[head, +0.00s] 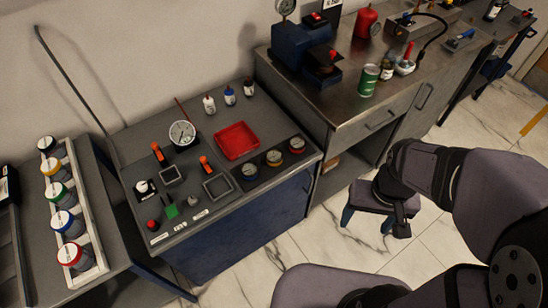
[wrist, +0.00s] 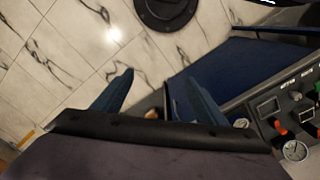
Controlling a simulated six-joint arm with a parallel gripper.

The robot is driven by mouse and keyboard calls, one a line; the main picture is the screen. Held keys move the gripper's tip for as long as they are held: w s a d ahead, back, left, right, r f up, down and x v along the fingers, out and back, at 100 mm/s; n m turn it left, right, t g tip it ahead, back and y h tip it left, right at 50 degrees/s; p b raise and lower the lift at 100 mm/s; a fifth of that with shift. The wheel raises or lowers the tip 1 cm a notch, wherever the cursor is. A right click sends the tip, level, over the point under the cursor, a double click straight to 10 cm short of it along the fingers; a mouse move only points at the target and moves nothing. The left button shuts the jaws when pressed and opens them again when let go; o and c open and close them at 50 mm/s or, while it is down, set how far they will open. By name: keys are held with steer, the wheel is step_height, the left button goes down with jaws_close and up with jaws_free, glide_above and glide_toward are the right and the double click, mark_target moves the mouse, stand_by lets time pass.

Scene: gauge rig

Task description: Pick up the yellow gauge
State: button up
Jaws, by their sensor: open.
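A gauge with a yellow body (head: 51,168) and a pale face stands in the white rack at the far left of the head view, between a black-topped one and a green one. A second round gauge with a yellowish rim (head: 274,157) sits in the dark strip at the front right of the bench panel, between a blue-rimmed and a red-rimmed one. My gripper (head: 368,222) is open and empty over the floor, to the right of the panel and far from both. Its blue fingers also show in the wrist view (wrist: 159,78), spread apart.
The grey bench panel (head: 165,222) carries a red tray (head: 236,141), orange-handled parts, a white dial (head: 182,133) and small bottles. A steel workbench (head: 345,105) with a green can (head: 369,80) stands behind. Marble floor is open around my gripper.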

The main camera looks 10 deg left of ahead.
mark_target(274, 156)
steer(key=shift+f, duration=0.1)
steer(key=w+a+f+n+t+h+b, duration=0.1)
steer(key=w+a+f+n+h+b, duration=0.25)
steer(key=w+f+n+b, duration=0.45)
steer(key=w+a+f+n+t+h+b, duration=0.1)
steer(key=w+a+f+n+h+b, duration=0.2)
steer(key=w+a+n+b, duration=0.45)
steer(key=w+a+f+n+t+b, duration=0.1)
steer(key=a+n+t+b, duration=0.1)
steer(key=a, duration=0.4)
steer(key=w+a+f+n+t+b, duration=0.1)
steer(key=a+n+t+b, duration=0.1)
steer(key=a+n+t, duration=0.2)
steer(key=w+a+f+n+t+b, duration=0.1)
steer(key=a+n+t+b, duration=0.1)
steer(key=a+n, duration=0.6)
steer(key=shift+w+a+t+h+b, duration=0.2)
steer(key=shift+a+t, duration=0.2)
steer(key=shift+a, duration=0.15)
steer(key=shift+w+a+t+h+b, duration=0.1)
steer(key=shift+w+a+t+h, duration=0.05)
steer(key=shift+a+t, duration=0.35)
steer(key=shift+f+x, duration=0.1)
steer(key=shift+x, duration=1.75)
steer(key=shift+f+x, duration=0.15)
steer(key=shift+x, duration=1.7)
steer(key=shift+s, duration=0.1)
steer(key=c, duration=1.2)
